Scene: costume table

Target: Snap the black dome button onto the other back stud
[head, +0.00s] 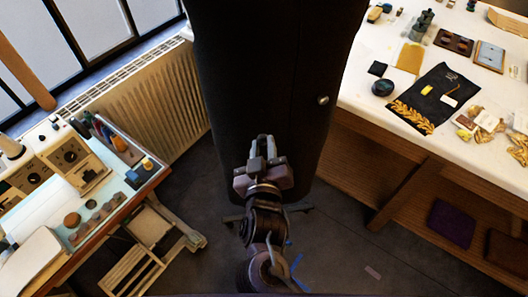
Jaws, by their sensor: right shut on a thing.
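A tall black garment (270,60) hangs upright in the middle of the head view. A shiny silver round stud or button (323,100) shows on its right part. My right gripper (262,142) is in front of the garment's lower part, left of and below the silver round piece. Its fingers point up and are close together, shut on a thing. The held piece is too small and dark to make out against the black cloth, so I cannot see the dome button itself. Whether the fingers touch the garment is unclear. My left gripper is not in view.
A white-topped table (360,85) with cloths, boxes and gold trim stands at the right. A workbench (75,215) with a machine and spools stands at the left, by a radiator (155,100). Dark floor (340,240) is open between them.

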